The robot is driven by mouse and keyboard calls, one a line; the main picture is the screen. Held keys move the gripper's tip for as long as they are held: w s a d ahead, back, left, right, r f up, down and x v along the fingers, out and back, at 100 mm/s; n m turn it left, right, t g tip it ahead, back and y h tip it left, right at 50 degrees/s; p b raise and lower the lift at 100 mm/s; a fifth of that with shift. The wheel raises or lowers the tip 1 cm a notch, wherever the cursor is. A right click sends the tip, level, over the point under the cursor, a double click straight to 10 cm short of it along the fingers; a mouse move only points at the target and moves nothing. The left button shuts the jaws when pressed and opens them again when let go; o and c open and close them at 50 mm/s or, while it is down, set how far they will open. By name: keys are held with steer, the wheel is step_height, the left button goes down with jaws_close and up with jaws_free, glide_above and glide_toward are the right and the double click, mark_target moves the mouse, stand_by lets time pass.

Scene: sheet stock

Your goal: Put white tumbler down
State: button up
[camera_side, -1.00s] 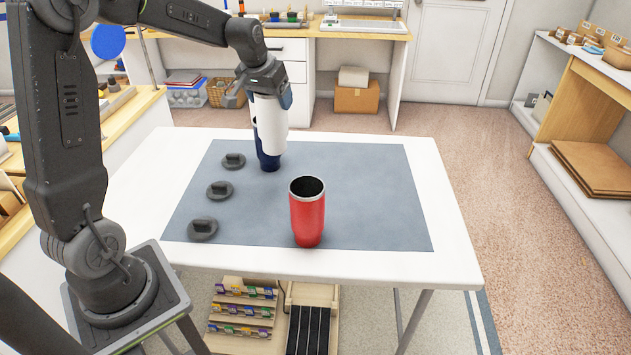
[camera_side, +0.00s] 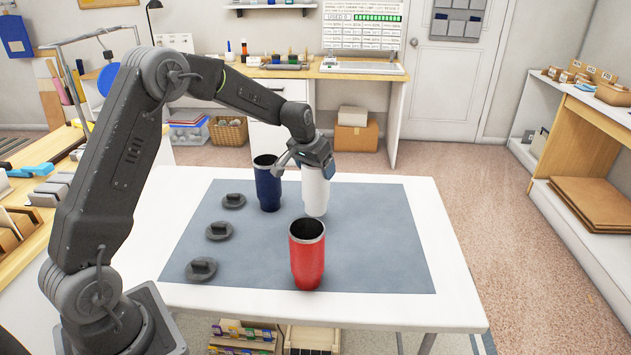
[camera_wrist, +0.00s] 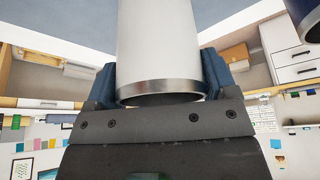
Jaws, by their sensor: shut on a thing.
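The white tumbler (camera_side: 315,191) is upright between the blue and red tumblers in the side view. Its base is at the grey mat (camera_side: 375,235); I cannot tell whether it touches. My gripper (camera_side: 318,168) is shut on it near its rim. In the wrist view the white tumbler (camera_wrist: 158,45) sits between both fingers of my gripper (camera_wrist: 160,85), its steel rim towards the camera. The dark blue tumbler (camera_side: 268,188) stands just left of it, apart at the base. The red tumbler (camera_side: 307,262) stands nearer the camera.
Three dark lids with raised grips lie along the mat's left side: a far lid (camera_side: 233,201), a middle lid (camera_side: 219,231) and a near lid (camera_side: 201,269). The right part of the mat is clear. A white table (camera_side: 440,250) surrounds it.

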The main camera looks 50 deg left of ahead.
steer(key=shift+f, duration=1.9)
steer(key=o, duration=1.3)
steer(key=shift+o, duration=0.2)
